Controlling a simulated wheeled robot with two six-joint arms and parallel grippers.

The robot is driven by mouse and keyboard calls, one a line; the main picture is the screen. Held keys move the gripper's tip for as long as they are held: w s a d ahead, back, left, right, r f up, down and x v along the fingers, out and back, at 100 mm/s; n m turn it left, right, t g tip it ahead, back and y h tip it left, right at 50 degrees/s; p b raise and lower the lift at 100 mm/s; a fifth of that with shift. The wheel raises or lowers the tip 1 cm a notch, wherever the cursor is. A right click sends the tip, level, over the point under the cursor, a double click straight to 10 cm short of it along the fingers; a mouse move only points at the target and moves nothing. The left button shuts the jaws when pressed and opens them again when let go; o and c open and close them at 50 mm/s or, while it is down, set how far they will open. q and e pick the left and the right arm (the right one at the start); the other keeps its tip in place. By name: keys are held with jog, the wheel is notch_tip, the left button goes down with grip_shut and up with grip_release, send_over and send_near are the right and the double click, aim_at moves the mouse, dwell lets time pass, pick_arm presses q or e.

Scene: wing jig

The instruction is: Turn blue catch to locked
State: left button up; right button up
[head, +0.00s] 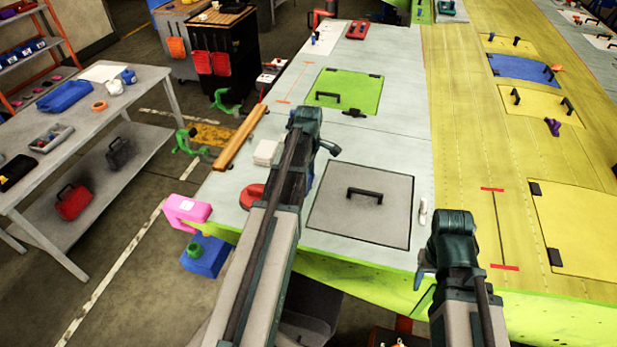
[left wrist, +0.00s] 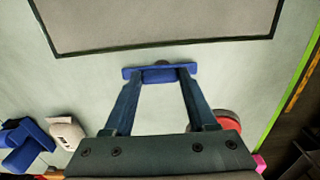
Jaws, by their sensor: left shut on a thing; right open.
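The blue catch (left wrist: 159,74) shows in the left wrist view, just off the edge of a grey panel (left wrist: 160,22) with a dark outline. Its bar lies roughly along that edge. In the head view my left gripper (head: 328,148) is by the left side of the grey panel (head: 340,222), and my arm hides most of the catch. My right gripper (head: 425,282) is open, near the front edge of the table; its fingers are only partly visible.
The grey panel has a black handle (head: 365,193). A green panel (head: 338,98) lies farther back. A white marker-like thing (head: 422,213) lies right of the panel.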

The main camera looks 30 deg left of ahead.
pick_arm(q)
jog(key=c, duration=0.5)
jog(key=m, duration=0.3)
jog(key=shift+m, duration=0.3)
jog(key=m, duration=0.3)
jog(key=shift+d+m, duration=0.1)
jog(key=shift+m, duration=0.2)
jog(key=m, duration=0.5)
jog(key=shift+s+m, duration=0.15)
jog(key=shift+m, duration=2.65)
